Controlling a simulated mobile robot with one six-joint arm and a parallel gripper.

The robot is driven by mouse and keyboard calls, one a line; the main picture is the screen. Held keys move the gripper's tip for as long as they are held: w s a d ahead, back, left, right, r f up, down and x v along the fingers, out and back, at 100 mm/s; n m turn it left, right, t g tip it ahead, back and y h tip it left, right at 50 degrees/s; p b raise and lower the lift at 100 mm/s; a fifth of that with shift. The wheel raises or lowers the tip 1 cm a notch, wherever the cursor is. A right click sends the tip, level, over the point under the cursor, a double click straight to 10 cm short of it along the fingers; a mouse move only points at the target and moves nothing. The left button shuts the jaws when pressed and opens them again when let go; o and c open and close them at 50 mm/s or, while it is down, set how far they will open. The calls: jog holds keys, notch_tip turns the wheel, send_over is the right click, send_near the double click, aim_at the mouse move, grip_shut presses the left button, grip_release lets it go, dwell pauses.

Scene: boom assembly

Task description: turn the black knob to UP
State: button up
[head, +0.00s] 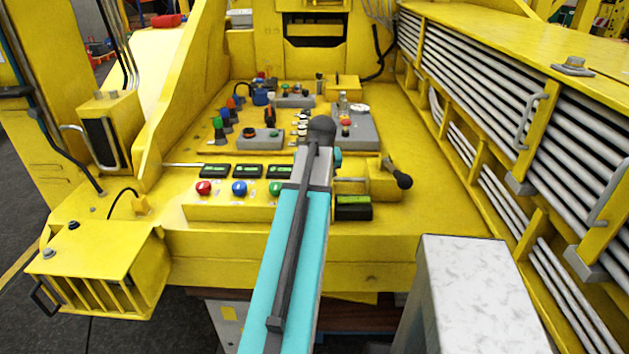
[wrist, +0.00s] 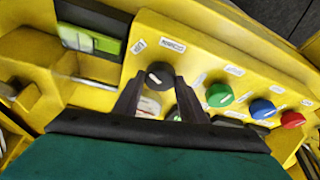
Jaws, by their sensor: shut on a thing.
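The black knob (wrist: 159,75) sits on the yellow panel in the wrist view, with a pale pointer mark on its face. Small white labels (wrist: 172,46) are on the panel around it, too blurred to read surely. My gripper (wrist: 157,88) is shut on the black knob, one dark finger on each side. In the head view my arm hides the knob and the gripper's tips.
Green (wrist: 219,95), blue (wrist: 262,108) and red (wrist: 292,119) knobs stand in a row close beside the black one. A green display (wrist: 90,40) is at the upper left. A lever with a black ball (head: 403,181) stands right of my arm. Yellow machine walls enclose the console.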

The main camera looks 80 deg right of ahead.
jog(key=shift+w+n, duration=0.2)
jog(key=shift+n, duration=0.1)
jog(key=o, duration=1.1)
jog(key=shift+d, duration=0.15)
jog(key=shift+c, duration=0.2)
jog(key=shift+s+r, duration=0.1)
jog(key=shift+v, duration=0.8)
jog(key=b+v, duration=0.2)
jog(key=v, duration=1)
jog(key=shift+b, duration=0.35)
